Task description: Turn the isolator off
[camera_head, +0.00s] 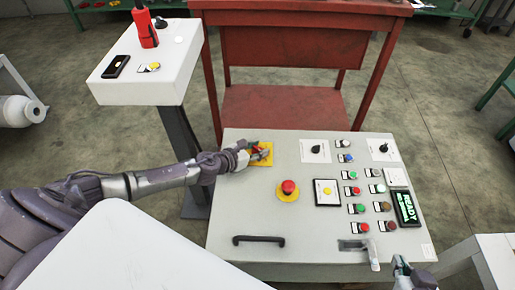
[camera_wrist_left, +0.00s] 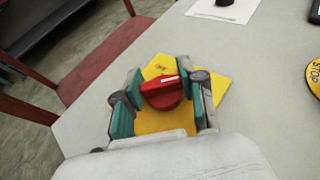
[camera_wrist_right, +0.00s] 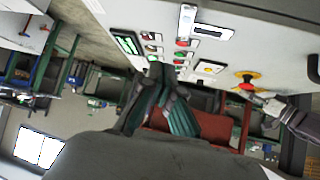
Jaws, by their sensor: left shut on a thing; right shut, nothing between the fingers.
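The isolator is a red rotary knob (camera_wrist_left: 162,92) with a white mark on a yellow square plate (camera_wrist_left: 222,88). In the head view the yellow plate (camera_head: 266,148) lies at the upper left of the grey control panel (camera_head: 232,219). My left gripper (camera_head: 255,154) is over it and hides most of the knob. In the left wrist view my left gripper (camera_wrist_left: 160,97) has its fingers on either side of the knob, shut on it. My right gripper (camera_head: 402,264) is at the panel's lower right edge; in the right wrist view (camera_wrist_right: 160,75) its fingers are together and empty.
The panel holds a red emergency stop (camera_head: 288,187), several coloured buttons, black rotary switches (camera_head: 316,149), a green display (camera_head: 406,207) and a black handle (camera_head: 259,239). A white pedestal (camera_head: 130,88) with a red device (camera_head: 146,30) stands at the back left. A red table (camera_head: 290,105) is behind.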

